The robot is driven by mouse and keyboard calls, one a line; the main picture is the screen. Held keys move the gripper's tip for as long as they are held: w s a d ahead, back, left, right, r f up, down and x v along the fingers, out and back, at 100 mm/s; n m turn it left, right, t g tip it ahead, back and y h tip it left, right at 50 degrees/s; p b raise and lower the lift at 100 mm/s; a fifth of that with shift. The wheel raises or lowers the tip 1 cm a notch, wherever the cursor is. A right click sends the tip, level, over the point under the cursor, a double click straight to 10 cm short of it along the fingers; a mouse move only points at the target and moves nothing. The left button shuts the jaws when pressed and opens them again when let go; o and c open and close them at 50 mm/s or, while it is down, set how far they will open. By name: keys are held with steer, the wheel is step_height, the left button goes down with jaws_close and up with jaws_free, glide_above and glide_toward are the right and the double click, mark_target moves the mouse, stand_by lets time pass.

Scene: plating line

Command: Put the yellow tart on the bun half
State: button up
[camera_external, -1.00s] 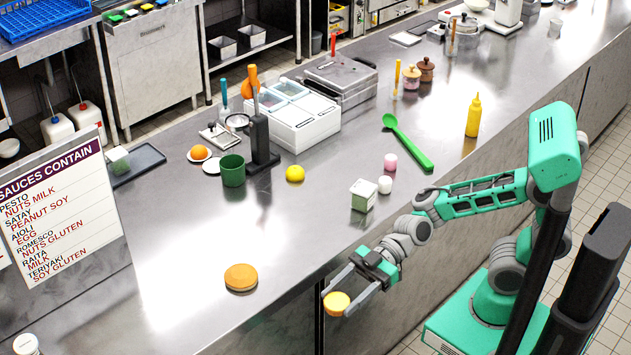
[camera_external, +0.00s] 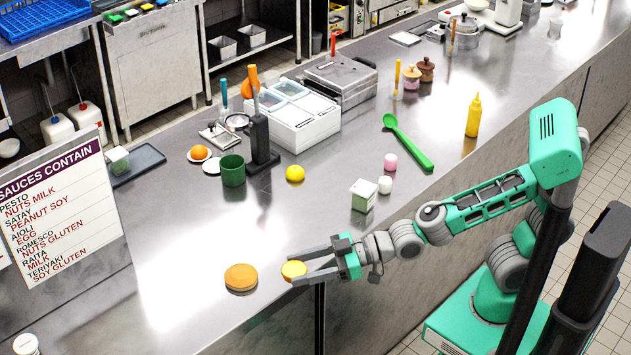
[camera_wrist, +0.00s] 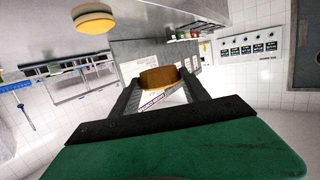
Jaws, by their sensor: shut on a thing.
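The yellow tart (camera_external: 293,271) is between the fingertips of my gripper (camera_external: 300,271), which is shut on it. In the wrist view the tart (camera_wrist: 160,78) shows its brown-orange side between my two fingers. The bun half (camera_external: 240,278) lies on the steel counter to the left of the tart, golden on top. In the wrist view the bun half (camera_wrist: 93,18) appears at the upper left, apart from the tart. In the external view a small gap separates tart and bun half. How high the tart is above the counter is hard to tell.
The steel counter (camera_external: 180,245) is clear around the bun half. Behind stand a green mug (camera_external: 232,170), a yellow ball-like item (camera_external: 295,174) and a small white-green box (camera_external: 364,195). A sauce sign (camera_external: 60,215) stands at the left. The counter's front edge runs below my gripper.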

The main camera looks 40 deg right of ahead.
steer(key=w+d+r+m+t+h, duration=0.3)
steer(key=w+d+m+t+h, duration=0.1)
steer(key=w+d, duration=0.25)
steer(key=p, duration=0.2)
glide_above(244, 277)
steer(key=f, duration=0.9)
steer(key=shift+s+d+f, duration=0.1)
steer(key=shift+s+d, duration=0.2)
steer(key=shift+d, duration=0.05)
steer(key=shift+w+a+f, duration=0.15)
steer(key=shift+w+f, duration=0.05)
steer(key=shift+f, duration=0.1)
steer(key=shift+w+a+f, duration=0.1)
steer(key=shift+a+f, duration=0.05)
steer(key=shift+f, duration=1.55)
steer(key=shift+f+b, duration=0.2)
steer(key=shift+b, duration=0.15)
steer(key=o, duration=0.8)
steer(key=shift+r, duration=0.1)
